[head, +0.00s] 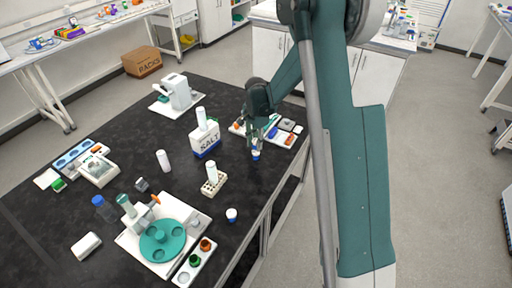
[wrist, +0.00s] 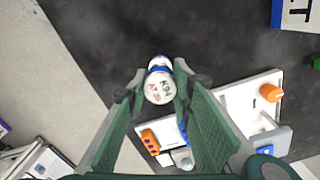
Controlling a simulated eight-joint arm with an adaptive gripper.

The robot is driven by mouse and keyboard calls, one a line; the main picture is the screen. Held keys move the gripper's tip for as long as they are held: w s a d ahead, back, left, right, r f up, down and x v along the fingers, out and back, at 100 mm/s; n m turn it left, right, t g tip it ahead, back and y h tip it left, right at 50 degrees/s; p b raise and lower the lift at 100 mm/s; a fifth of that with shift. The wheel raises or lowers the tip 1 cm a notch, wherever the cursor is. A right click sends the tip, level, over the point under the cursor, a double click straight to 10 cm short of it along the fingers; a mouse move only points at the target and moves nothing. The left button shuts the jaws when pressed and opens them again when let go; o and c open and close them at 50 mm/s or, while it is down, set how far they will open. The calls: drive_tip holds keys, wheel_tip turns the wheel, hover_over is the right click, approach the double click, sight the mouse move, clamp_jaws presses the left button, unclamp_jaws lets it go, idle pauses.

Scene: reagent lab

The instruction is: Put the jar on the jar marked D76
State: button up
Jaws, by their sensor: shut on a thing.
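My gripper (head: 256,146) points down over the right part of the black bench. Its fingers are shut on a small white-and-blue jar (head: 256,156), which shows just below the fingertips. In the wrist view the gripper (wrist: 159,90) has the jar's round white lid (wrist: 160,88) between its fingertips. The lid bears dark and red marks too small to read surely. A white and blue part shows just beyond the lid; I cannot tell if it belongs to the same jar. Another small white-and-blue jar (head: 231,215) stands near the bench's front edge; its marking is not readable.
A tray with coloured items (head: 285,135) lies right beside my gripper. A box marked SALT (head: 206,140) stands left of it. A rack (head: 214,184) with a white bottle stands between the box and the front jar. A teal turntable device (head: 161,241) occupies the front left.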

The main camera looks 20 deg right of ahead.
drive_tip(key=shift+f, duration=1.3)
drive_tip(key=shift+f, duration=0.2)
drive_tip(key=o, duration=0.9)
drive_tip(key=shift+r, duration=0.25)
drive_tip(key=shift+r, duration=6)
